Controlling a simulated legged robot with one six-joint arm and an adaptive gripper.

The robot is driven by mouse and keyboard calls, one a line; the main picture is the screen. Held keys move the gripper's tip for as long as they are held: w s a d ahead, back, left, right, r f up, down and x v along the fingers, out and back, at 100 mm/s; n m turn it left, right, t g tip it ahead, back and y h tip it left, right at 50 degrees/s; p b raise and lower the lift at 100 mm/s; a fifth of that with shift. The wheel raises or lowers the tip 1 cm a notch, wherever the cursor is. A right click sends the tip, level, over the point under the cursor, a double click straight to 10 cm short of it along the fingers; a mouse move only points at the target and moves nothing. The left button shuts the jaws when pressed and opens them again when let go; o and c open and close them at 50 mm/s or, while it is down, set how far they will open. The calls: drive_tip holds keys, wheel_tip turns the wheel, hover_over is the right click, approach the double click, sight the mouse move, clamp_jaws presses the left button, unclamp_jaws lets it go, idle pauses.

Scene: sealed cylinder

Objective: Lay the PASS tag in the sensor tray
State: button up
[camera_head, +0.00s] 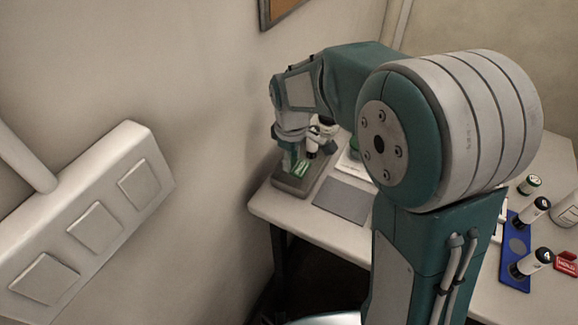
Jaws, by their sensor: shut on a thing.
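My gripper (294,160) is small in view, at the far left of the table, low over a grey-brown tray (285,185). It is shut on a green tag (301,168) with pale marks, seemingly the PASS tag; its lettering is too small to read. The tag is at or just above the tray floor; I cannot tell whether it touches. A white and black cylinder (313,148) stands close to the right of the gripper, partly hidden by it. My own arm covers the middle of the table.
A flat grey pad (343,200) lies right of the tray, with a white and green item (352,165) behind it. At the right, a blue rack (515,280) holds black-and-white cylinders, beside a red tag (566,263). A wall with a switch panel (95,228) borders the left.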

drive_tip(key=shift+w+a+f, duration=0.4)
drive_tip(key=shift+f, duration=0.1)
drive_tip(key=f, duration=0.3)
drive_tip(key=shift+w+d+f, duration=0.15)
drive_tip(key=shift+d+f, duration=0.05)
drive_tip(key=shift+d, duration=0.1)
drive_tip(key=shift+a+f, duration=0.1)
drive_tip(key=o, duration=0.8)
drive_tip(key=shift+a, duration=0.1)
